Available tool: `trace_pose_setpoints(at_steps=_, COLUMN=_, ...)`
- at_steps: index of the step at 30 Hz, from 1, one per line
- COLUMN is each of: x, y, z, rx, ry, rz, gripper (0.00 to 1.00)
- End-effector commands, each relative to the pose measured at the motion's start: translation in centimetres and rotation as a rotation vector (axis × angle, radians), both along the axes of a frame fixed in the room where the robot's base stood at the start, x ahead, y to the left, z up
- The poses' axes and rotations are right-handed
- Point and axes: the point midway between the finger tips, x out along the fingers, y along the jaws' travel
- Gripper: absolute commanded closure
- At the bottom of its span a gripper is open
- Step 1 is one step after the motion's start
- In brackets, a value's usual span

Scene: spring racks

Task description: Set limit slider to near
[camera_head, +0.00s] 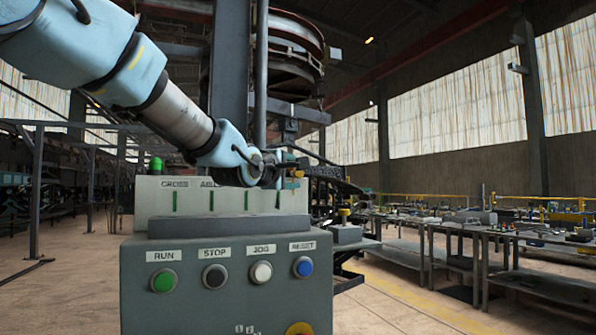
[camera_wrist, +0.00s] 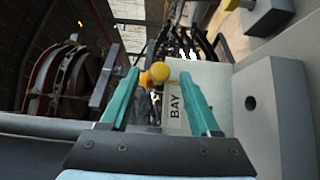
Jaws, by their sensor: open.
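No readable label marks a limit slider. In the wrist view a yellow ball knob (camera_wrist: 160,72), with an orange piece beside it, shows between the tips of my gripper (camera_wrist: 159,78). The two teal fingers are apart; I cannot tell whether they touch the knob. A pale plate (camera_wrist: 205,78) lettered BAY is beside and behind the right finger. In the head view my gripper (camera_head: 286,174) is at the upper right end of the pale slotted panel (camera_head: 225,187), partly hidden by my wrist. A small yellow knob (camera_head: 344,213) stands on a grey box to the right.
The grey console (camera_head: 225,275) carries RUN, STOP, JOG and RESET buttons. A green dome (camera_head: 156,165) rises behind the panel. A dark column (camera_head: 228,80) and round rack (camera_head: 292,50) stand behind my arm. Cluttered workbenches (camera_head: 500,232) are at right. Open floor lies left.

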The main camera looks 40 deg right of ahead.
Motion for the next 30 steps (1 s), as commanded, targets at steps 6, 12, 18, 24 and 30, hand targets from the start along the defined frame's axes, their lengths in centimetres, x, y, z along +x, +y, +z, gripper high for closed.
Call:
trace_pose_setpoints(at_steps=6, x=1.0, y=-2.5, z=0.2, rx=0.0, ry=0.0, rz=-0.002, gripper=0.37)
trace_pose_setpoints(at_steps=12, x=1.4, y=-3.0, z=0.0, rx=0.0, ry=-0.001, rz=0.001, gripper=0.37)
trace_pose_setpoints(at_steps=18, x=1.4, y=-3.0, z=0.0, rx=0.0, ry=-0.001, rz=0.001, gripper=0.37)
trace_pose_setpoints(at_steps=24, x=1.3, y=-3.0, z=0.0, rx=0.0, ry=-0.001, rz=0.0, gripper=0.59)
trace_pose_setpoints(at_steps=30, x=1.3, y=-3.0, z=0.0, rx=0.0, ry=-0.001, rz=0.0, gripper=0.82)
